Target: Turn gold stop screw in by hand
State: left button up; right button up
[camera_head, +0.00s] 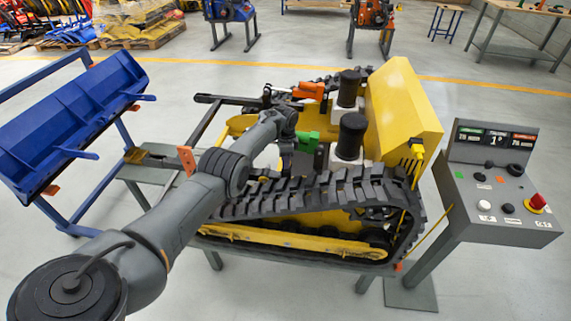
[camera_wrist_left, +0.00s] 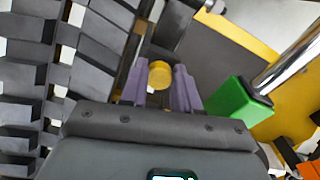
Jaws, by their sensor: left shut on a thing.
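The gold stop screw (camera_wrist_left: 160,74) shows in the left wrist view as a round gold head between two purple fingers. My left gripper (camera_wrist_left: 160,80) is shut on it. In the head view my left gripper (camera_head: 288,162) reaches down into the tracked carrier, behind the near black track (camera_head: 310,198). The screw cannot be made out in that view. My right gripper is not in view.
A green block (camera_head: 307,141) sits close beside my left gripper and also shows in the wrist view (camera_wrist_left: 238,108). An orange block (camera_head: 308,91) and two black cylinders stand beyond. The yellow body (camera_head: 405,105) and a control console (camera_head: 505,190) are to the right.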

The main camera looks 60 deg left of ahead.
pick_arm(q)
jog(key=shift+w+d+m, duration=0.1)
jog(key=shift+w+m, duration=0.05)
jog(key=shift+m, duration=0.15)
jog(key=m+b, duration=0.2)
jog(key=m, duration=0.1)
jog(key=m+b, duration=0.1)
jog(key=m, duration=0.1)
jog(key=shift+w+f+m+b, duration=0.2)
jog(key=shift+m+b, duration=0.15)
jog(key=shift+m, duration=0.05)
jog(key=o, duration=0.6)
jog(key=shift+r+p, duration=0.3)
jog(key=shift+r, duration=0.05)
jog(key=o, duration=0.4)
jog(key=shift+d+f, duration=0.1)
jog(key=shift+d, duration=0.1)
jog(key=shift+a, duration=0.1)
